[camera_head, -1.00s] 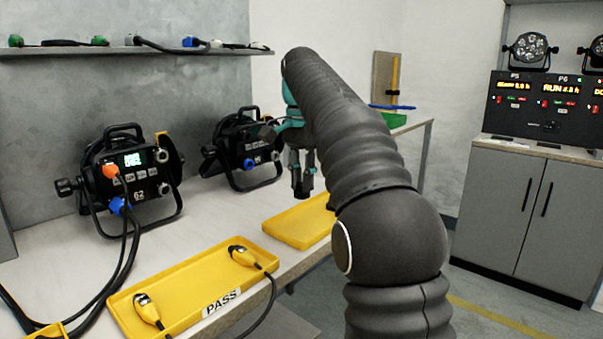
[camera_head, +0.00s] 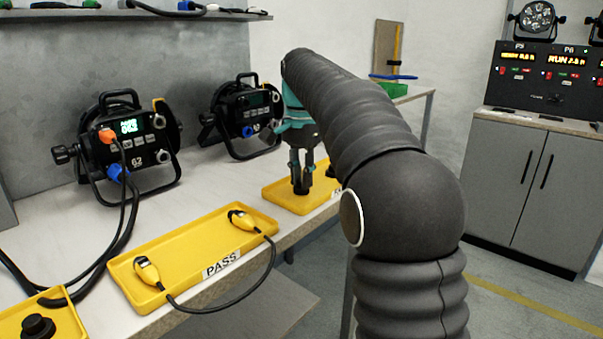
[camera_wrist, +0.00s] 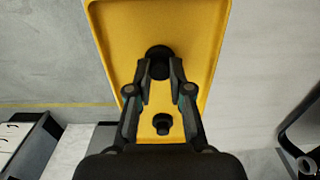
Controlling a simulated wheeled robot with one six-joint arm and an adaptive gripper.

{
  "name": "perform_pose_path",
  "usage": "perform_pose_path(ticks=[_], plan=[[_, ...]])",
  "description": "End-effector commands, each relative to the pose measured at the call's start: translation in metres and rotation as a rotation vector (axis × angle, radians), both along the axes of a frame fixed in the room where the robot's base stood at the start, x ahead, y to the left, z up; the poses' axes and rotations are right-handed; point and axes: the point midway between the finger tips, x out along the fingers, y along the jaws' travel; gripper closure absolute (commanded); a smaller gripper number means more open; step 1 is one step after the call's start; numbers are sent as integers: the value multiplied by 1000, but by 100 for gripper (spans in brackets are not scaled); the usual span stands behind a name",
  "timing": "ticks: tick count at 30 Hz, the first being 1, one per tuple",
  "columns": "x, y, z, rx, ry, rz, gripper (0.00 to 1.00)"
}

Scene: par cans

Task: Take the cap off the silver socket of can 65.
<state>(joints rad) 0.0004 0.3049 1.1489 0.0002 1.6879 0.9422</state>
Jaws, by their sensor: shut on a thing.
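My gripper (camera_head: 302,180) points down over the small yellow tray (camera_head: 282,197) at the right of the bench. Its fingers, also in the wrist view (camera_wrist: 160,72), are shut on a round black cap (camera_wrist: 160,53), at or just above the tray floor; I cannot tell if it touches. A second black cap (camera_wrist: 162,124) lies in the tray nearer my wrist. The right-hand can (camera_head: 240,118) stands behind, with a blue connector and a round silver socket (camera_head: 276,97) that looks bare. Its number is too small to read.
Another can (camera_head: 130,150) with orange and blue plugs stands at the left, cables trailing. A yellow PASS tray (camera_head: 190,250) holds a cable with two yellow connectors. A third yellow tray (camera_head: 70,325) holds a black part at the front left. A shelf (camera_head: 100,14) runs above.

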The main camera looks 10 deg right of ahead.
Motion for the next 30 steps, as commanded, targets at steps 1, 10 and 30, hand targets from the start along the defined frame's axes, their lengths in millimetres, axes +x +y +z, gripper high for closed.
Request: perform_pose_path(ticks=[1,10,30], plan=[[0,0,0,0,0,0,100],[0,0,0,0,0,0,51],[1,0,46,0,-3,0,51]])
